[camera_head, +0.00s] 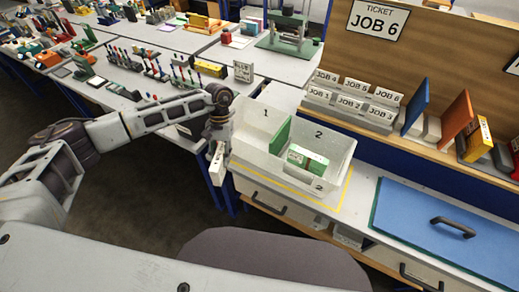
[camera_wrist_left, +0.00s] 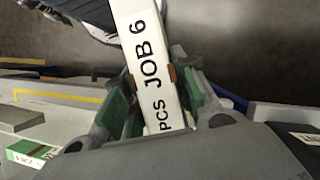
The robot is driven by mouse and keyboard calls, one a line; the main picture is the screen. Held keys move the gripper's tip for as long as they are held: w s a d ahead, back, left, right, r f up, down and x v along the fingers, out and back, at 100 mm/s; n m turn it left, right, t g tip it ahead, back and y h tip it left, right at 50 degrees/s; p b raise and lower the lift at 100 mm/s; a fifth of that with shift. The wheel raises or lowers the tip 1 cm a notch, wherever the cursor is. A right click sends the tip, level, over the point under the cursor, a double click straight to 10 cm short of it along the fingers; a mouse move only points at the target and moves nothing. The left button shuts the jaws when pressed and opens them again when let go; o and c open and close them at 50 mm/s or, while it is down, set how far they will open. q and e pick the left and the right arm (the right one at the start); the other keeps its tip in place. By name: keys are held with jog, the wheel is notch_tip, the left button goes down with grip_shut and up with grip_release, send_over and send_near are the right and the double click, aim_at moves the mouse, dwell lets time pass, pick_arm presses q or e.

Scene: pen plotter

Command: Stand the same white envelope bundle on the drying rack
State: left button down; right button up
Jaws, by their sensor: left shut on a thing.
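My left gripper (camera_head: 217,143) is shut on the white envelope bundle (camera_head: 217,167), which hangs tilted just left of the two-part bin, above the floor. In the left wrist view the bundle (camera_wrist_left: 141,38) is a long white block with "JOB 6" and "PCS" printed on it. The fingers (camera_wrist_left: 151,76) press on its two sides, and its lower end is hidden by the gripper. No rack is labelled as the drying rack. Upright blue (camera_head: 416,106) and orange (camera_head: 455,120) panels stand on the right bench, with grey blocks between them. My right gripper is not in view.
The clear bin (camera_head: 335,150) has compartments 1 and 2, with green-and-white packs (camera_head: 307,160) in compartment 2. A grey holder of job cards (camera_head: 350,104) stands behind it. Pen stands fill the left bench (camera_head: 130,95).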

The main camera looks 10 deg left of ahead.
pick_arm(q)
jog(key=shift+r+p, duration=0.3)
jog(key=shift+r, duration=0.05)
jog(key=shift+r+p, duration=0.6)
jog(key=shift+r, duration=0.05)
jog(key=shift+f, duration=0.2)
jog(key=shift+w+d+r+n+h, duration=0.15)
jog(key=shift+d+r+n+h, duration=0.1)
jog(key=shift+r+n, duration=0.4)
jog(key=shift+w+d+r+n+h, duration=0.15)
jog(key=shift+d+r+n, duration=0.1)
jog(key=shift+r+n, duration=0.4)
jog(key=shift+w+d+r+n+h, duration=0.15)
jog(key=shift+d+r+n+h, duration=0.2)
jog(key=shift+r, duration=0.5)
jog(key=w+d+r+n+t+h, duration=0.1)
jog(key=d+r+n, duration=0.1)
jog(key=r+n, duration=0.3)
jog(key=w+d+r+n+t+h, duration=0.1)
jog(key=d+r+n+t+h, duration=0.1)
jog(key=r+n, duration=0.3)
jog(key=shift+w+d+r+n, duration=0.3)
jog(key=shift+d+r+n, duration=0.05)
jog(key=shift+r, duration=1.25)
